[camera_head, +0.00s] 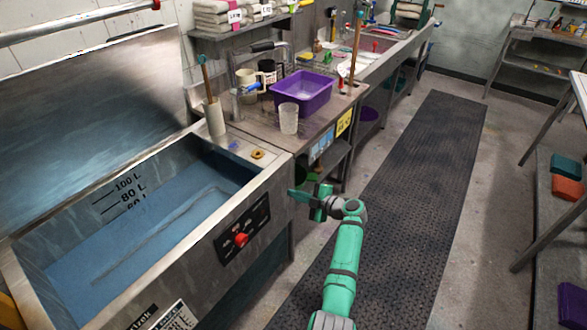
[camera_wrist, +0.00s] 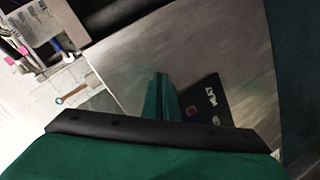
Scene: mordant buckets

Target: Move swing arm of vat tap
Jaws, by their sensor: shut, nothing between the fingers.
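The vat (camera_head: 275,172) is a large steel tank of blue water at the left in the head view. A grey tap (camera_head: 237,104) with a blue lever (camera_head: 250,87) stands at its far right corner, beside a white cylinder with a wooden stick. I cannot clearly make out its swing arm. My teal gripper (camera_head: 293,193) is shut and empty, beside the vat's front right corner, lower than the tap and apart from it. In the wrist view its shut fingers (camera_wrist: 162,88) show before the vat's steel side and its black control panel (camera_wrist: 212,108).
A purple basin (camera_head: 303,92) and a clear beaker (camera_head: 289,118) stand on the bench right of the tap. A brass ring (camera_head: 258,154) lies on the vat rim. The black floor mat (camera_head: 420,190) is clear along the aisle.

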